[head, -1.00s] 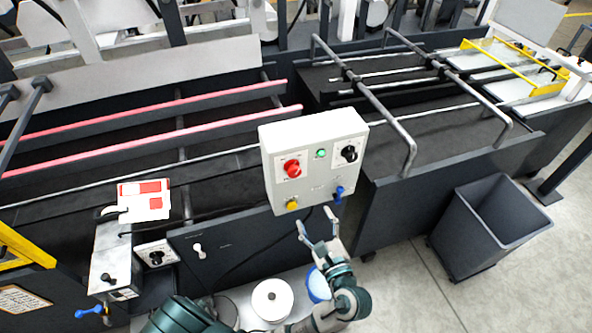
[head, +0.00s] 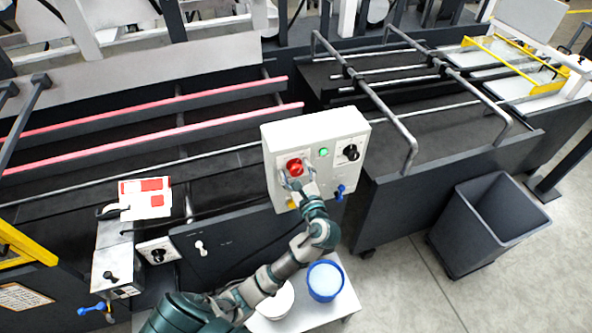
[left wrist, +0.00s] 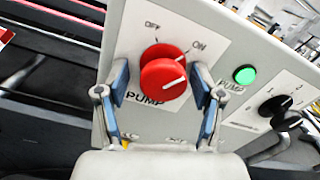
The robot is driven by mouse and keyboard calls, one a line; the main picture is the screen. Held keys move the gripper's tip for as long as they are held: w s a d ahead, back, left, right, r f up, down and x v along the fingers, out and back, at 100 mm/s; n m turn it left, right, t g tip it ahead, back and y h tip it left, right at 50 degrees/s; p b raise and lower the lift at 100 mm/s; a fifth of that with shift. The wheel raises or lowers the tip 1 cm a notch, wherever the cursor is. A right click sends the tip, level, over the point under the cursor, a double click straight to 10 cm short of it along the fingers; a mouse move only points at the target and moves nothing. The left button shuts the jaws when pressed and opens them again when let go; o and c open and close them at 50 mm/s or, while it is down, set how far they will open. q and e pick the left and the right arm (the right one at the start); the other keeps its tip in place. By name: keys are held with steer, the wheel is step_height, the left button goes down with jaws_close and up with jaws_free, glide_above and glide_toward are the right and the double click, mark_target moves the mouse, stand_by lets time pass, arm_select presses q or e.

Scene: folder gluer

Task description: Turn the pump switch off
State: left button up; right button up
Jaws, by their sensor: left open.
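The pump switch is a red round knob (left wrist: 164,73) on a white plate marked OFF, ON and PUMP; its white pointer line is turned toward the ON side. It also shows on the white control box in the head view (head: 295,167). My left gripper (left wrist: 160,95) is open, with one blue-padded finger on each side of the knob; I cannot tell whether they touch it. In the head view my left gripper (head: 297,182) is in front of the knob's lower part. A green lamp (left wrist: 245,75) glows right of the knob. My right gripper is not in view.
The control box (head: 335,128) also carries a black selector (head: 351,152) and a blue lever (head: 341,191). A yellow part is partly hidden behind my gripper. White and blue tubs (head: 325,281) stand below. A grey bin (head: 488,225) is at the right.

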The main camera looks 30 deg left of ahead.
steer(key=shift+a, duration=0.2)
arm_select(q)
steer(key=shift+d, duration=0.1)
steer(key=shift+c, duration=0.2)
steer(key=shift+d, duration=0.15)
steer(key=c, duration=0.4)
steer(key=shift+d+r, duration=0.1)
steer(key=c, duration=0.7)
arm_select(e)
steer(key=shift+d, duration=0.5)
